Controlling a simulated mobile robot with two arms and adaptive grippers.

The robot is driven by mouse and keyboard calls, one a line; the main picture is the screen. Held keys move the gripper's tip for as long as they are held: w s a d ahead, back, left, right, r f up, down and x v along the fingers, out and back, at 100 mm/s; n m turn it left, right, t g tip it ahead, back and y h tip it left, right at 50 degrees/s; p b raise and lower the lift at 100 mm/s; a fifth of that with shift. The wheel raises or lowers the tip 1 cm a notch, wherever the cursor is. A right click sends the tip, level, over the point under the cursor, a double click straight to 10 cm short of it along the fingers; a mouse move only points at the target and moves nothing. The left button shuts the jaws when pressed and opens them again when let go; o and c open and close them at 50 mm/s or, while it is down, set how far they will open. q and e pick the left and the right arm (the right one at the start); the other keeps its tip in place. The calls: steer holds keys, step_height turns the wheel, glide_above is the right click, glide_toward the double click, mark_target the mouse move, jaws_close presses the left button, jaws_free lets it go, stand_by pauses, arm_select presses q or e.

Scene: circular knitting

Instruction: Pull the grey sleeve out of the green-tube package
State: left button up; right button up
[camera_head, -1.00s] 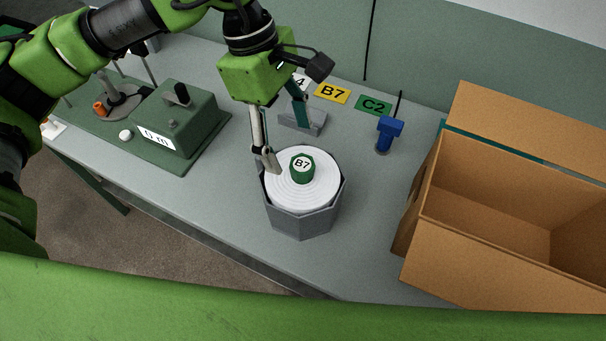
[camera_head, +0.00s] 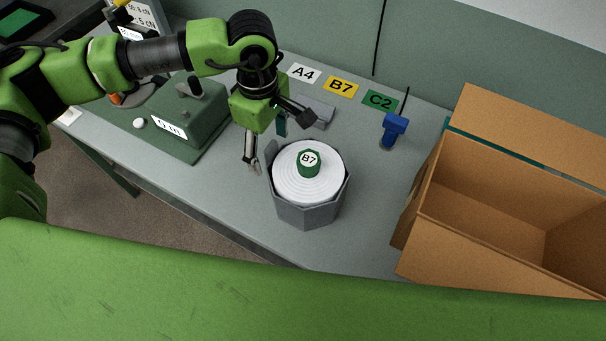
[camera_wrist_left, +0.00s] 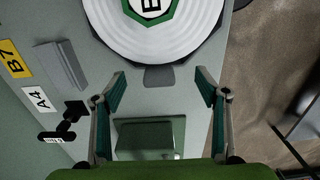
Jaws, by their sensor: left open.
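My left gripper (camera_head: 265,147) is open and empty, just left of and behind the package. In the left wrist view the package (camera_wrist_left: 150,38) is at the top. A dark grey tab (camera_wrist_left: 159,77) shows at its edge, between my open fingertips (camera_wrist_left: 160,84) and apart from both. Most of the sleeve is hidden there. My right gripper is not in view.
An open cardboard box (camera_head: 495,205) stands at the right. Behind the package are a grey block (camera_head: 318,112), a blue device (camera_head: 394,130) and the A4, B7 and C2 labels. A green measuring unit (camera_head: 190,115) stands at the left. The bench between package and box is clear.

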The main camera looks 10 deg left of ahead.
arm_select(q)
steer(key=shift+f, duration=1.4)
jaws_close()
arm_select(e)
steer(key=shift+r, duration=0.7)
arm_select(q)
steer(key=shift+r, duration=0.15)
step_height(320, 180, up, 21)
steer(key=b, duration=0.2)
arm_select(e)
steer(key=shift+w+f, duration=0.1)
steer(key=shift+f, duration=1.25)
arm_select(q)
steer(key=shift+r+p, duration=0.8)
steer(key=shift+r, duration=0.65)
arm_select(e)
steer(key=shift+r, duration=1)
